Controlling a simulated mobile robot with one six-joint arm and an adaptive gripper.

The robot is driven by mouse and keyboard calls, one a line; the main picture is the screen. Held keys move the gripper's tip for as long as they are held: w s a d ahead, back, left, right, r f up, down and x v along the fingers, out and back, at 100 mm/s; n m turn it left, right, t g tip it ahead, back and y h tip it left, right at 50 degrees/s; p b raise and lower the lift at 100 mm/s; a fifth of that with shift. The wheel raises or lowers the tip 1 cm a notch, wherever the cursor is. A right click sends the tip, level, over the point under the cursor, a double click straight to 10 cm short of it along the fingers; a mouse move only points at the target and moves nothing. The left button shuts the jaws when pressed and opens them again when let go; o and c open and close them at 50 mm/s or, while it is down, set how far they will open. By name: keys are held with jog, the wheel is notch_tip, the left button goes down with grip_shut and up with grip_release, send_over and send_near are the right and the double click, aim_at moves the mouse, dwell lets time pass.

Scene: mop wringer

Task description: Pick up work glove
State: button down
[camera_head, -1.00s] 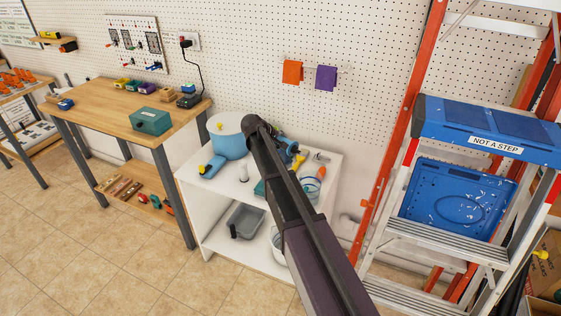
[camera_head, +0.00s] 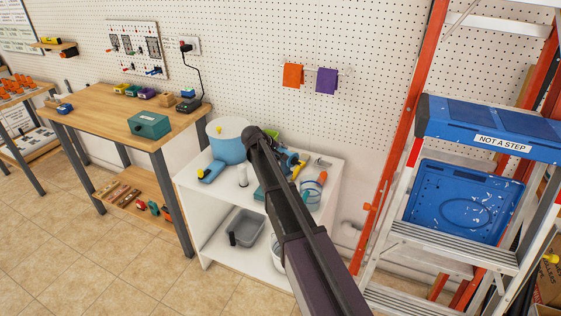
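I cannot make out a work glove for sure in this view. Small items stand on the white shelf unit (camera_head: 196,181), and some are partly covered by my dark arm, which crosses from the lower right. A clear container (camera_head: 311,188) with a blue and orange item stands at the right. Blue and yellow shapes show just behind my arm and are too small to name.
A wooden workbench (camera_head: 109,107) with a teal box (camera_head: 149,125) stands at left. A stepladder (camera_head: 488,140) with a blue tray stands close at right. Orange (camera_head: 293,76) and purple (camera_head: 327,80) cloths hang on the pegboard. The tiled floor at lower left is clear.

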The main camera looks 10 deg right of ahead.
aim_at(281, 160)
jog(key=shift+f+b, duration=1.5)
jog(key=shift+f, duration=0.2)
jog(key=shift+f, duration=0.2)
jog(key=shift+c, duration=0.4)
grip_release()
jog(key=shift+r, duration=0.1)
jog(key=shift+r, duration=0.1)
jog(key=shift+r, duration=0.15)
jog(key=shift+s+a+r+p, duration=0.25)
jog(key=shift+a+r+p, duration=0.15)
jog(key=shift+p, duration=0.15)
jog(key=p+v, duration=0.7)
jog(key=v, duration=0.3)
jog(key=shift+a, duration=0.25)
jog(key=shift+s+r, duration=0.1)
jog(key=shift+s, duration=0.15)
